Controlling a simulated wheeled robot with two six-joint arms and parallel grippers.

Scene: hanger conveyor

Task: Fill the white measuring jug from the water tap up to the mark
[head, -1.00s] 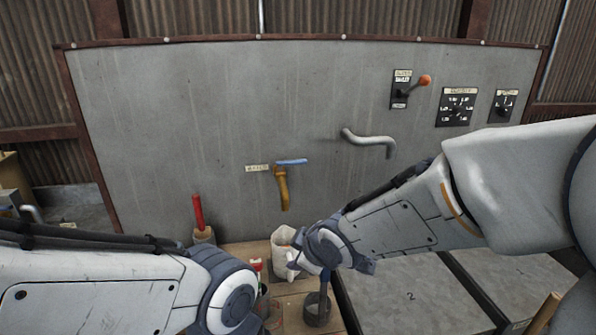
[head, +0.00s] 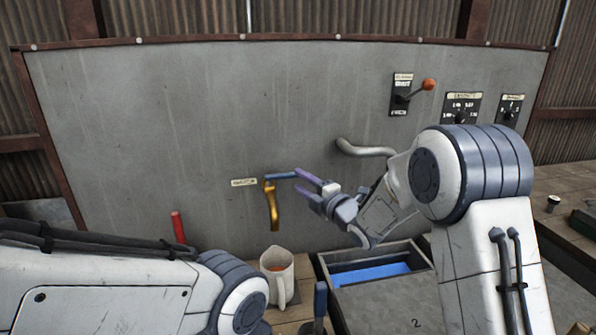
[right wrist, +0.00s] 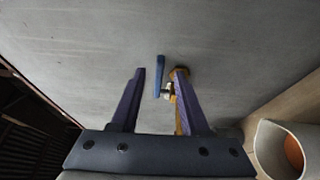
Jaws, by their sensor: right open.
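The white measuring jug (head: 281,284) stands upright at the foot of the panel, below the spout of the brass tap (head: 272,207). An orange-red patch shows inside its mouth; the jug also shows in the right wrist view (right wrist: 265,150). No water stream is visible. The tap's blue lever (head: 281,176) points right, roughly level. My right gripper (head: 305,186) is open and empty by the lever's right end. In the right wrist view the lever (right wrist: 160,78) appears between its two purple fingers (right wrist: 157,76). My left gripper is hidden; only its arm shows.
A red-handled tool (head: 178,227) stands left of the jug. A bent grey pipe (head: 362,149) juts from the panel (head: 130,120) to the right, above a trough with blue inside (head: 370,274). A red-knobbed lever (head: 428,85) and dials are higher up right.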

